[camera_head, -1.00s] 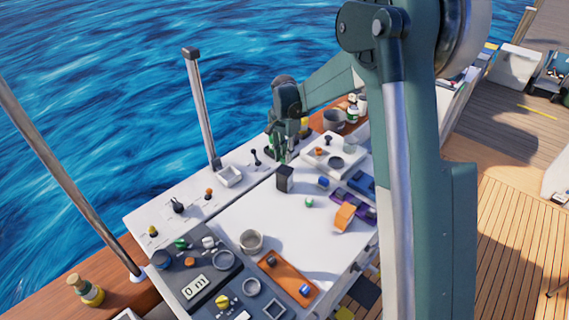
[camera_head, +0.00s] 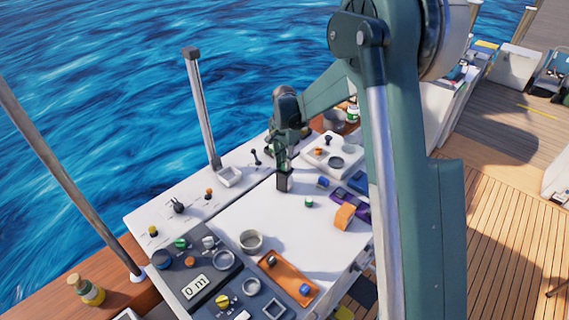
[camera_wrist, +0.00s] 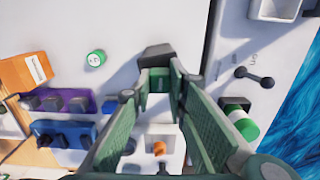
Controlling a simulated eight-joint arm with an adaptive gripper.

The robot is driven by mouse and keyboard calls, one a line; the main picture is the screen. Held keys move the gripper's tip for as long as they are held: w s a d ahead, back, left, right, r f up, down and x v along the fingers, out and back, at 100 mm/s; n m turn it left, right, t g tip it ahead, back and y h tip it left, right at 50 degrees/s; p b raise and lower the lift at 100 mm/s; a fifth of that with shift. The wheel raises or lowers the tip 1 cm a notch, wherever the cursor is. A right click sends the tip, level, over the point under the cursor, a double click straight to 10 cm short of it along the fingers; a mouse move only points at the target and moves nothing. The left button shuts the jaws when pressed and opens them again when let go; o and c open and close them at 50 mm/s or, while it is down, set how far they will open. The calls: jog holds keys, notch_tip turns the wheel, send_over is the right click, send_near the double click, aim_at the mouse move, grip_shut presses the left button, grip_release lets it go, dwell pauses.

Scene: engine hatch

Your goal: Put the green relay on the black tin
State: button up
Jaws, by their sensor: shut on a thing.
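My gripper (camera_head: 286,166) is shut on a small green block, the green relay (camera_wrist: 158,80), which sits between its fingertips in the wrist view. The black tin (camera_head: 284,182) stands upright on the white panel, directly below my fingertips in the head view. In the wrist view the black tin (camera_wrist: 156,55) shows just beyond the relay. The relay is at or just over the tin's top; I cannot tell whether they touch. The fingers mostly hide the relay in the head view.
A small green cylinder (camera_head: 309,202), an orange block (camera_head: 345,216) and a purple rack (camera_wrist: 65,101) stand to the tin's right in the head view. A white tray (camera_head: 309,157) is behind. A grey cup (camera_head: 250,241) stands forward. The white panel between is clear.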

jog(key=shift+f, duration=0.15)
jog(key=o, duration=0.9)
jog(key=shift+c, duration=0.2)
notch_tip(320, 180, up, 12)
jog(key=shift+r, duration=0.2)
dwell(0.4)
jog(key=shift+r, duration=0.1)
